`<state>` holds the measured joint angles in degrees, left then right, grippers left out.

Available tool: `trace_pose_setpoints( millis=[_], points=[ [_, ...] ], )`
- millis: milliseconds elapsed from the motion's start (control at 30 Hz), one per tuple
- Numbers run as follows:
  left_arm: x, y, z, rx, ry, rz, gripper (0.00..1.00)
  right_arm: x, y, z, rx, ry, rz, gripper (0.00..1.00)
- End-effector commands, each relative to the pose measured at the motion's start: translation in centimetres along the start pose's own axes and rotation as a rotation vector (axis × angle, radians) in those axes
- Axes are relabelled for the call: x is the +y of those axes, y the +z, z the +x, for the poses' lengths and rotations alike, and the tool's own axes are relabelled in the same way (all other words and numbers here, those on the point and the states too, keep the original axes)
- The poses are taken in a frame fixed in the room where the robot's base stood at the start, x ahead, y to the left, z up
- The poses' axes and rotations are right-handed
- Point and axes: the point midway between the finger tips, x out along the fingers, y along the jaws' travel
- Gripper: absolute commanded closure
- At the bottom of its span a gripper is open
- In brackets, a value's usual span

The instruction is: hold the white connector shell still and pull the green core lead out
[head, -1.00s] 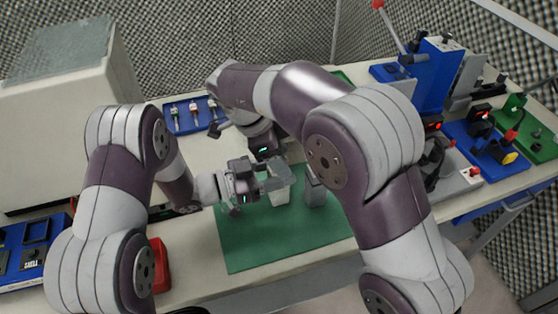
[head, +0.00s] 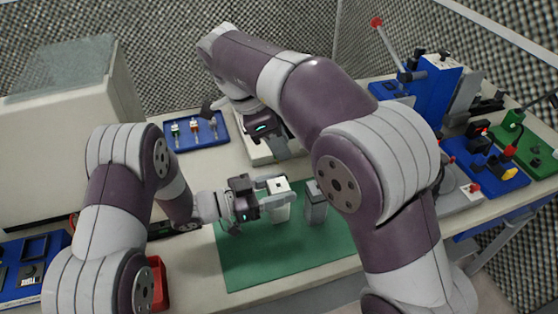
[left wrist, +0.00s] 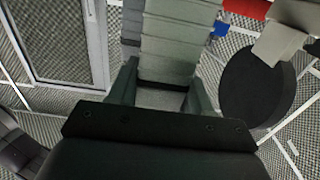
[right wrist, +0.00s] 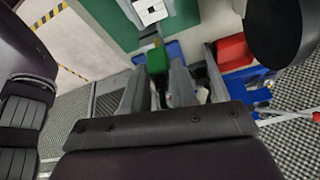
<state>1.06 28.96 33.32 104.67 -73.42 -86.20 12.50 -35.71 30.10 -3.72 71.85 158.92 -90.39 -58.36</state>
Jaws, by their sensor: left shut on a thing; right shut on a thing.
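The white connector shell (head: 280,209) stands upright over the green mat, with a dark square opening in its top. My left gripper (head: 272,188) is shut on it from the left. My right gripper (head: 283,148) is above and behind the shell, shut on the green core lead (right wrist: 157,62). In the right wrist view the core is apart from the shell (right wrist: 150,11). The core is hidden or too small to tell in the head view.
A grey block (head: 315,205) stands close to the right of the shell on the green mat (head: 245,262). A blue tray (head: 212,139) with small connectors lies behind on the left. A red bin (head: 158,280) is at front left. Blue and green fixtures (head: 430,88) crowd the right side.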

Motion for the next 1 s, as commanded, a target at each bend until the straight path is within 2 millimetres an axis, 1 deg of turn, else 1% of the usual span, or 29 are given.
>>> trace_pose_setpoints(
  millis=[100, 333, 367, 400, 433, 667, 767, 1000],
  points=[
    [0.0, 0.0, 0.0, 0.0, 0.0, 0.0, 0.85, -0.1, -0.4, -0.9, 0.0, 0.001, 0.001, 1.0],
    [0.0, 0.0, 0.0, 0.0, 0.0, 0.0, 0.85, 0.0, -0.4, -1.0, 0.001, 0.001, 0.0, 1.0],
    [0.0, 0.0, 0.0, 0.0, 0.0, 0.0, 0.41, 0.0, -0.4, -1.0, 0.001, 0.001, 0.0, 1.0],
    [0.0, 0.0, 0.0, 0.0, 0.0, 0.0, 0.28, 0.0, -0.4, -1.0, 0.001, 0.001, 0.0, 1.0],
    [0.0, 0.0, 0.0, 0.0, 0.0, 0.0, 0.21, 0.0, -0.4, -1.0, 0.001, 0.001, 0.0, 1.0],
    [0.0, 0.0, 0.0, 0.0, 0.0, 0.0, 0.21, 0.0, -0.4, -1.0, 0.001, 0.001, 0.0, 1.0],
    [-0.1, 0.0, -0.6, 0.0, -0.002, 0.0, 0.21, 0.0, -0.4, -1.0, 0.001, 0.001, 0.0, 1.0],
    [-0.1, 0.0, -5.4, 0.001, -0.006, -0.001, 0.21, 0.0, -0.4, -1.0, 0.001, 0.001, 0.0, 1.0]
  ],
)
